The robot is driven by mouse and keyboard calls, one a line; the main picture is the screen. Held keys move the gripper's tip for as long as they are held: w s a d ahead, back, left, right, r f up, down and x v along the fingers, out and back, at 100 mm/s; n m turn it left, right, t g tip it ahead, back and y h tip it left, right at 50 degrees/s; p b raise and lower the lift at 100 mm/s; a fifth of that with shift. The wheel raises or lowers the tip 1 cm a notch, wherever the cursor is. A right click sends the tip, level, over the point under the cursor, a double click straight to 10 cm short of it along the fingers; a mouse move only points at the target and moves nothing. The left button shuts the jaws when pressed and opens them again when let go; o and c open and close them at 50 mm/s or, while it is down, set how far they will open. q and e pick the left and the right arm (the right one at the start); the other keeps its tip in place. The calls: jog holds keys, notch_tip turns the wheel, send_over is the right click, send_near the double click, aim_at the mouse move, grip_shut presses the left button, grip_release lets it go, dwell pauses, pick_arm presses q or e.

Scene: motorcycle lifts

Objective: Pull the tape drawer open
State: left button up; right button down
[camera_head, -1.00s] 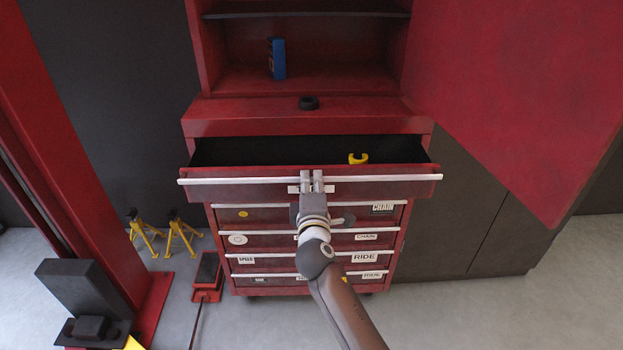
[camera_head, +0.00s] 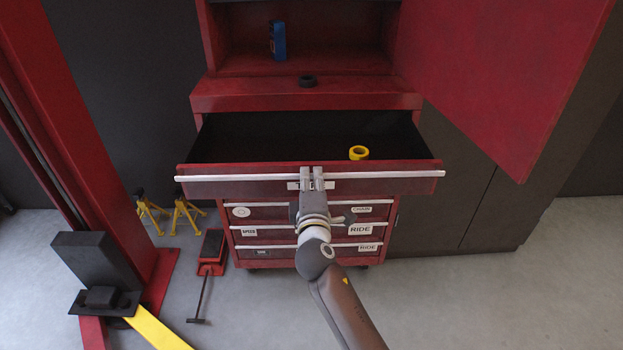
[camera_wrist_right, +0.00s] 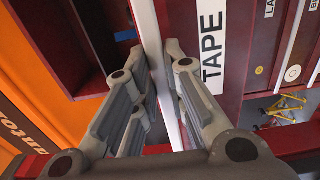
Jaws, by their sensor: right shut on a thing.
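The tape drawer (camera_head: 230,187) is the top drawer of the red tool cabinet and stands well open. A silver bar handle (camera_head: 400,175) runs along its front's top edge. My right gripper (camera_head: 311,180) is shut on this handle near its middle, over the label. In the right wrist view the gripper (camera_wrist_right: 163,75) has a finger on each side of the handle, beside the white TAPE label (camera_wrist_right: 213,45). A yellow tape roll (camera_head: 358,153) lies inside the drawer at the right. My left gripper is not in view.
Shut lower drawers (camera_head: 270,232) are below. Yellow stands (camera_head: 185,214) and a red floor jack (camera_head: 211,252) are at left.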

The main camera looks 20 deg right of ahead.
jog(key=c, duration=1.5)
grip_release()
jog(key=shift+o, duration=0.2)
jog(key=v, duration=1.2)
